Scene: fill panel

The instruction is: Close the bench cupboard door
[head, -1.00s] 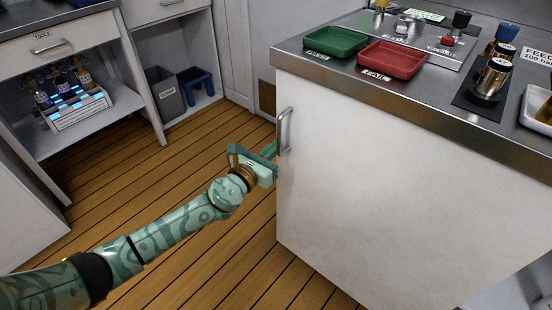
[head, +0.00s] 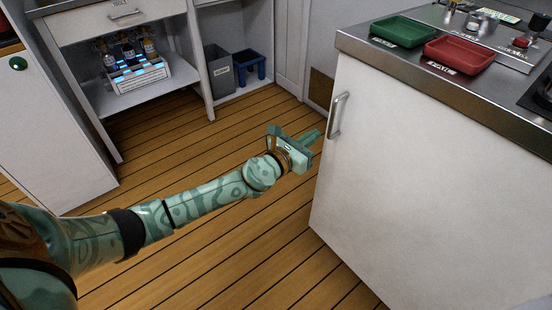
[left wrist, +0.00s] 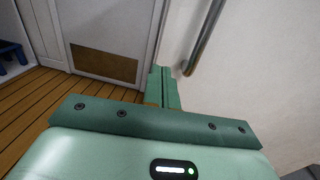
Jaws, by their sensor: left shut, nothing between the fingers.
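The white bench cupboard door (head: 415,180) fills the right of the head view, below the steel worktop. Its upright metal handle (head: 338,116) is near the left edge, and also shows in the left wrist view (left wrist: 206,36). The door looks about in line with the worktop front; I cannot tell whether a gap remains. My left gripper (head: 311,136) is shut and empty, just left of the handle's lower end, apart from it. In the left wrist view its fingers (left wrist: 164,86) are together, close to the door's edge. My right gripper is not in view.
The steel worktop (head: 420,75) holds a green tray (head: 398,31) and a red tray (head: 459,54). A shelf unit with a bottle crate (head: 138,76), a grey bin (head: 218,70) and a blue stool (head: 249,64) stands at the back left. The wooden floor (head: 215,225) between is clear.

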